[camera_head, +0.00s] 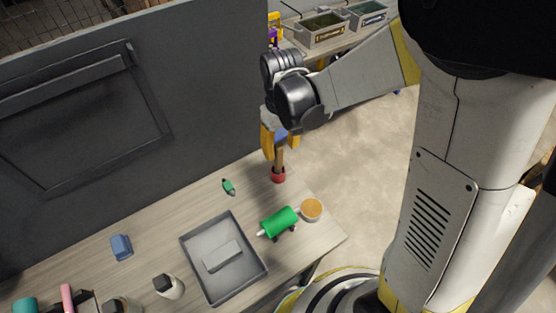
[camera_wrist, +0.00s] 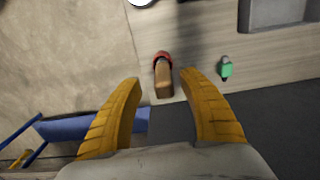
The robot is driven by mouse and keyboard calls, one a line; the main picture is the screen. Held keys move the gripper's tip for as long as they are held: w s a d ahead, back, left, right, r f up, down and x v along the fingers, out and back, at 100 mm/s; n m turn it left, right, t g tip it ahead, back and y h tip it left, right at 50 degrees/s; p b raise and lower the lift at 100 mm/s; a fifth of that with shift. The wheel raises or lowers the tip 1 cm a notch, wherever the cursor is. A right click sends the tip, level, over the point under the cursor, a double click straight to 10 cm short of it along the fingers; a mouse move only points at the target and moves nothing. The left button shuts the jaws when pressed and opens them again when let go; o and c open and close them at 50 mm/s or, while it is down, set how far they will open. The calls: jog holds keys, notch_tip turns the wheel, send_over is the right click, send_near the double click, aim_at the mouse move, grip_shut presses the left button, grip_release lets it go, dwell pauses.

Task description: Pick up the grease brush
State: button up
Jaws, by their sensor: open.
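What looks like the grease brush (camera_head: 279,160) stands upright at the table's back edge, with a brown wooden handle and a red lower end. In the wrist view the brush (camera_wrist: 163,78) is seen from above, its handle end towards me and the red part behind it. My gripper (camera_head: 281,143) is open above the brush, with its yellow fingers pointing down. In the wrist view my gripper (camera_wrist: 161,79) has one finger on each side of the handle, with gaps visible. Whether the red part is a cup or part of the brush I cannot tell.
A small green item (camera_head: 229,187) lies left of the brush; a green cylinder (camera_head: 279,222) and an orange-topped round container (camera_head: 312,210) are in front. A grey tray (camera_head: 189,261) sits further left. A tall dark panel (camera_head: 200,90) rises behind the table.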

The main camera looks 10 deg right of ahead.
aim_at(278, 157)
jog(key=f, duration=0.1)
jog(key=f+b, duration=0.1)
jog(key=f, duration=0.1)
jog(key=f+b, duration=0.1)
jog(key=shift+w+a+f, duration=0.2)
jog(key=shift+a+f, duration=0.15)
jog(key=shift+r, duration=0.1)
grip_shut()
jog(key=shift+r+p, duration=0.4)
jog(key=shift+r, duration=0.2)
jog(key=r, duration=0.1)
jog(key=r+p, duration=0.1)
jog(key=d+r+p, duration=0.1)
jog(key=shift+s+r, duration=0.35)
jog(key=shift+r, duration=0.05)
jog(key=s+d+r+p, duration=0.3)
jog(key=s+d+r, duration=0.3)
jog(key=d, duration=0.2)
jog(key=shift+s, duration=0.3)
